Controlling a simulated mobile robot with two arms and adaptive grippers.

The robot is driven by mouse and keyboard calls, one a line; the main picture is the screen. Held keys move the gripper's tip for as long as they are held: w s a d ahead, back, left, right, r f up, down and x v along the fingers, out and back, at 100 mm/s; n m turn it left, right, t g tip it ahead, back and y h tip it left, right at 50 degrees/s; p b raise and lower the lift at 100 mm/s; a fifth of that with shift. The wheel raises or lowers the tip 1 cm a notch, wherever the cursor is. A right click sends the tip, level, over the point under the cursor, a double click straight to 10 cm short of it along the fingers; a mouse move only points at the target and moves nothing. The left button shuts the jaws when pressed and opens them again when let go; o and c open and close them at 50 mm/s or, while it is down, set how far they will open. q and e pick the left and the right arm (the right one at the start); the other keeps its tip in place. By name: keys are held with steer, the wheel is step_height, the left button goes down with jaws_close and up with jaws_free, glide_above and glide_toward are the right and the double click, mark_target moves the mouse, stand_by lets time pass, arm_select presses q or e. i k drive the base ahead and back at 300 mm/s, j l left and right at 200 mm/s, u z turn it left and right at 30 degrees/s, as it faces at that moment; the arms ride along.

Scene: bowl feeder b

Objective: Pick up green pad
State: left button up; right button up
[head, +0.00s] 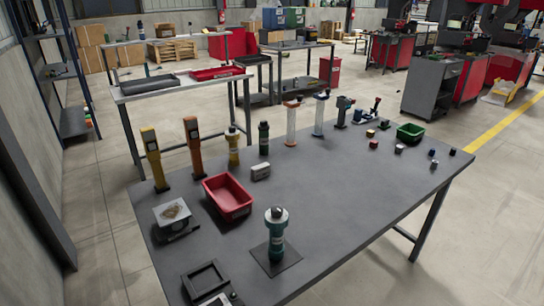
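I cannot make out a clearly green flat pad on the grey table (330,185). Several small blocks lie at its right end; one dark block (384,125) beside the green bin (410,133) may have a greenish top, but it is too small to tell. Other small blocks there look yellowish (370,133), dark reddish (374,144) and pinkish (399,149). A green-and-white bottle-like device (277,238) stands upright on a dark square mat (290,262) at the near edge. Neither of my grippers is in view.
The table's centre right is clear.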

mark_target(384, 125)
steer(key=i+l+z, duration=0.25)
steer(key=l, duration=0.2)
steer(key=i+l+z, duration=0.25)
steer(key=l, duration=0.2)
steer(key=i+l+z, duration=0.5)
steer(key=i+l, duration=0.15)
steer(key=i+l+z, duration=0.3)
steer(key=i, duration=0.2)
steer(key=i+l+z, duration=0.25)
steer(key=i, duration=0.2)
steer(key=i+z, duration=0.25)
steer(key=i, duration=0.25)
steer(key=i+u, duration=0.15)
steer(key=i, duration=0.8)
steer(key=i+l+u, duration=0.1)
steer(key=i, duration=0.9)
steer(key=i+j+u, duration=0.1)
steer(key=i+u, duration=0.2)
steer(key=u, duration=0.15)
steer(key=i+u, duration=0.3)
steer(key=u, duration=0.2)
steer(key=i+l+u, duration=0.1)
steer(key=i+u, duration=0.2)
steer(key=u, duration=0.15)
steer(key=i+l+u, duration=0.25)
steer(key=u, duration=0.25)
